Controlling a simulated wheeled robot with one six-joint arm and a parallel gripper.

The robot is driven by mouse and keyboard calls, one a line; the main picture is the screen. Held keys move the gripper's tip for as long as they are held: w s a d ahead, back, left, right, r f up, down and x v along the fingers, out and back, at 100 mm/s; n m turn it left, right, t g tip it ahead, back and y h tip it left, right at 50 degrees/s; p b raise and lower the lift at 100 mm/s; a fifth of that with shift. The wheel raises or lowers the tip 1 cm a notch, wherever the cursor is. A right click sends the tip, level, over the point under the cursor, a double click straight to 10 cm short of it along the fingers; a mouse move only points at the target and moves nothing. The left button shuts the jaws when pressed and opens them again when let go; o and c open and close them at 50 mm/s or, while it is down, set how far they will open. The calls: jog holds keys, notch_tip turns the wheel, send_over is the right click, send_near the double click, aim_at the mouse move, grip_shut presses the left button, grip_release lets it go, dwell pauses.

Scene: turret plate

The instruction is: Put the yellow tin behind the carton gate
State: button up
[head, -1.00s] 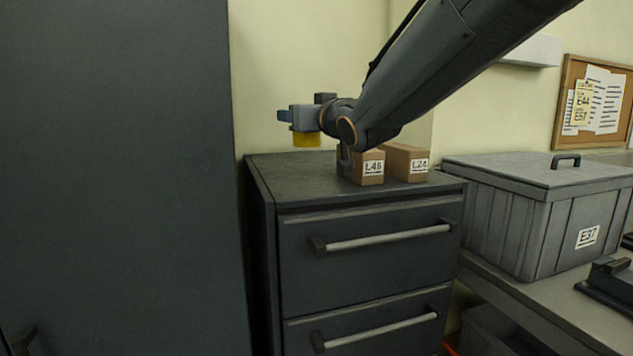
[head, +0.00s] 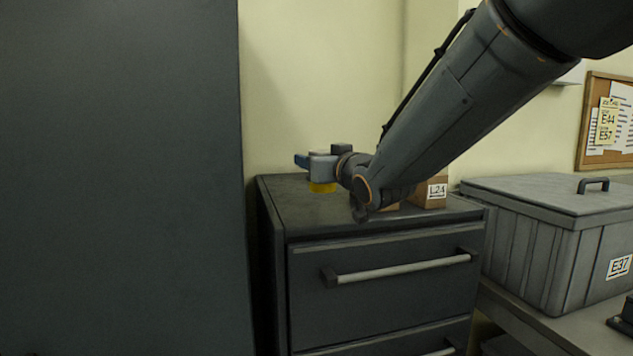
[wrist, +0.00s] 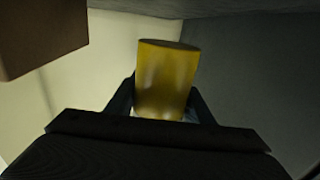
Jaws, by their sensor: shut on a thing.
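The yellow tin (head: 322,187) is held in my gripper (head: 308,163), low over the far left part of the dark cabinet top; I cannot tell whether it touches the surface. In the wrist view the tin (wrist: 165,80) is between the two fingers of my gripper (wrist: 163,100). The carton gate is two brown cartons: the one marked L24 (head: 430,192) shows at the right of the cabinet top, and the other (head: 388,206) is mostly hidden behind my arm. A brown carton (wrist: 40,35) also shows at the upper left of the wrist view.
The dark drawer cabinet's top (head: 300,205) is clear at its front left. A tall dark cabinet (head: 120,180) stands on the left. A grey lidded bin (head: 550,235) stands on the right, beside the drawers. The pale wall (head: 310,80) is close behind.

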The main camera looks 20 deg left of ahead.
jog(key=shift+f+p, duration=0.5)
jog(key=shift+f, duration=1.75)
jog(key=shift+f, duration=0.2)
jog(key=o, duration=1.5)
